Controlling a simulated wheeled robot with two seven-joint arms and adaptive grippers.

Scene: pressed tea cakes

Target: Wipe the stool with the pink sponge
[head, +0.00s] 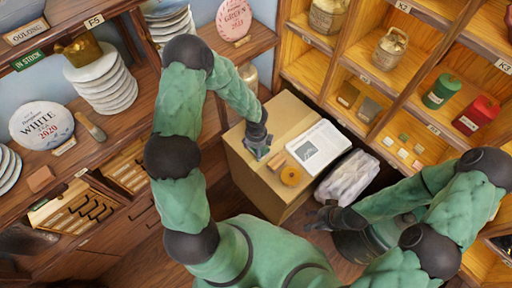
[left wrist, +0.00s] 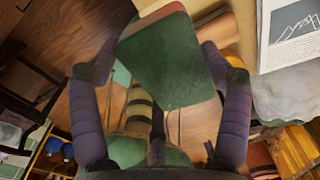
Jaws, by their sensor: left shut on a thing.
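My left gripper (head: 258,150) is shut on the pink sponge, over the left part of the tan, box-shaped stool (head: 240,170). In the left wrist view, the sponge (left wrist: 172,62) shows a broad dark green face and a thin pink edge, between the two fingers of the gripper (left wrist: 160,72). Whether the sponge touches the stool top I cannot tell. My right gripper (head: 328,215) is low beside the stool's right side, apart from it; its finger opening is too small to judge.
On the stool lie a printed booklet (head: 318,147), an orange round piece (head: 291,176) and a small brown block (head: 277,161). A pale wrapped bundle (head: 347,178) stands right of the stool. Shelves with jars and canisters (head: 441,91) line the right; stacked plates (head: 103,83) stand left.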

